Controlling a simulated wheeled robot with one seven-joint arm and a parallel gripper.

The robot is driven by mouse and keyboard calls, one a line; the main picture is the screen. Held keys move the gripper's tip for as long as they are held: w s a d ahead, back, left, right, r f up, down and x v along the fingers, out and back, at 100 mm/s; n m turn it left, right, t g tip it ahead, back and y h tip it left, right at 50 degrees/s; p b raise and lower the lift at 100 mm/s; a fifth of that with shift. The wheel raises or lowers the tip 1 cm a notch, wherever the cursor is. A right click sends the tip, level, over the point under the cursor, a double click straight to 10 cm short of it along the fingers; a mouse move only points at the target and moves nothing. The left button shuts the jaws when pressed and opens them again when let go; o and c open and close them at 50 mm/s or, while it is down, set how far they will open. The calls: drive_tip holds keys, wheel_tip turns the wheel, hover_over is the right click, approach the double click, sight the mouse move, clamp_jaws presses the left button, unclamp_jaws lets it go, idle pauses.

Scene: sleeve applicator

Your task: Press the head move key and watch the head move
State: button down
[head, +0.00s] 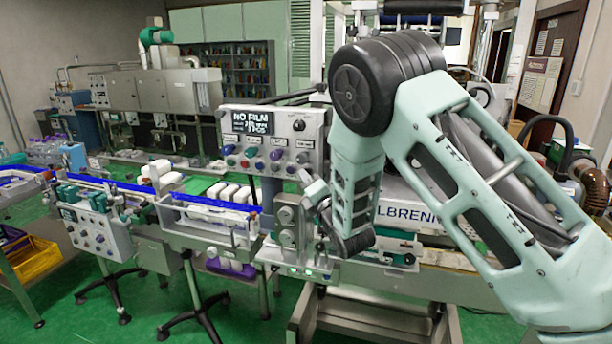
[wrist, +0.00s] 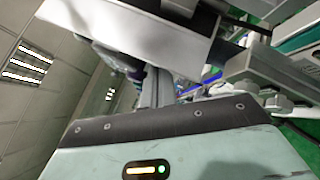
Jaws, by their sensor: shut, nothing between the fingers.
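The applicator's control panel (head: 313,150) stands in the middle of the head view, with a lit display (head: 253,122) reading "NO FILM". Below the display is a row of coloured knobs and keys (head: 262,160). Their labels are too small to read, so I cannot tell which is the head move key. My gripper (head: 317,192) is small and partly hidden by my own forearm. It is shut and empty, just below the panel's lower right corner in the picture. I cannot tell whether it touches anything. A grey metal roller assembly (head: 288,222) stands just left of it.
A conveyor (head: 205,208) with white bottles runs left of the panel. A second control box (head: 97,232) hangs further left, near a yellow crate (head: 30,262). My arm covers much of the machine at right. Green floor (head: 75,325) is open at lower left.

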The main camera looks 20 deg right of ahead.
drive_tip(key=shift+w+d, duration=0.25)
drive_tip(key=shift+w, duration=0.05)
idle(0.8)
idle(0.3)
drive_tip(key=shift+s+a+b, duration=0.5)
drive_tip(key=shift+s+b, duration=0.1)
drive_tip(key=shift+s, duration=0.05)
